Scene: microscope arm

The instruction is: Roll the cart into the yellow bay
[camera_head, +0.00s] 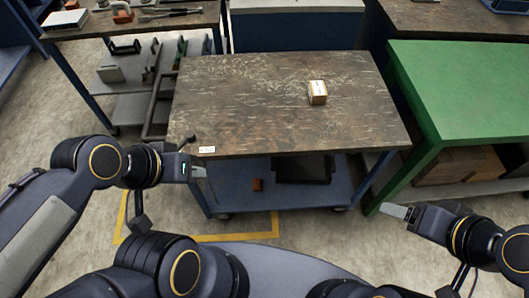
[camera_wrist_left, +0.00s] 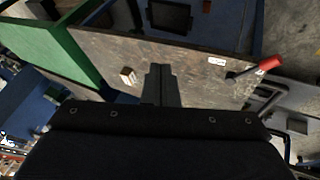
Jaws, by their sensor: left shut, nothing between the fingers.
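The cart has a worn dark top (camera_head: 260,110), blue legs and a blue lower shelf (camera_head: 300,190). In the left wrist view its top (camera_wrist_left: 200,75) fills the middle. A dark bar handle (camera_head: 153,103) stands at its left end. The yellow bay (camera_head: 235,237) shows as floor lines at the cart's lower left; the cart hides its far part. The cart's right side extends past the bay's right line. My left gripper (camera_head: 202,173) is shut and empty near the cart's front left corner. My right gripper (camera_head: 393,211) is right of the cart; its opening is unclear.
A small box (camera_head: 317,92) lies on the cart top. A red-ended lever (camera_wrist_left: 262,67) is by the cart's corner label. A green bench (camera_head: 465,95) stands close on the right. A tool table (camera_head: 140,20) is at back left, and a blue cabinet (camera_head: 295,30) is behind.

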